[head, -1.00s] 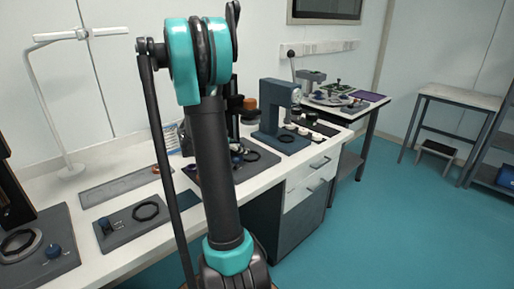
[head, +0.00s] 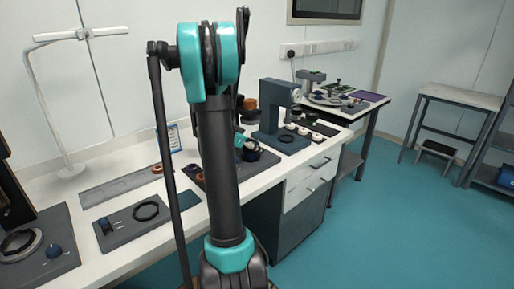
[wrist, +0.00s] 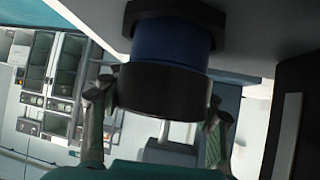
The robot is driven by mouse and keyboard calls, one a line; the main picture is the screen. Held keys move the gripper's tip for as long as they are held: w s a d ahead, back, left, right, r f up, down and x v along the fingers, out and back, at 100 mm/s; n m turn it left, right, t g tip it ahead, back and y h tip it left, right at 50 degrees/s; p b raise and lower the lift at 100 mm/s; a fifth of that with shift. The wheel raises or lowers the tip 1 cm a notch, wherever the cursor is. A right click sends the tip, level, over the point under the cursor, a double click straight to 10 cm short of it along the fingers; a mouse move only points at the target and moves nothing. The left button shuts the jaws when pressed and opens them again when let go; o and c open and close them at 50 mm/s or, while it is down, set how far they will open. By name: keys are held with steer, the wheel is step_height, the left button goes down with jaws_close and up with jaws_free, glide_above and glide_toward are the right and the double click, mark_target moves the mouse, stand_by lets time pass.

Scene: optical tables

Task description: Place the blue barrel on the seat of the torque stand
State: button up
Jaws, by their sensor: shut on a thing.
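In the wrist view the blue barrel (wrist: 170,42) is large, with a wide black band (wrist: 165,90) at its near end and a dark piece at its far end. My gripper (wrist: 160,102) has a finger on each side of the black band and is shut on the barrel. Whether the far end touches a seat or is free cannot be told. In the head view my arm hides most of the gripper; a teal part of it (head: 239,141) shows over a dark base plate. Which fixture is the torque stand is not clear; a blue-grey upright stand (head: 272,105) is just right.
White round parts (head: 303,131) lie right of the upright stand.

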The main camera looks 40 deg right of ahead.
steer(key=o, duration=1.5)
steer(key=shift+f, duration=0.1)
steer(key=v, duration=1.2)
steer(key=shift+r, duration=0.2)
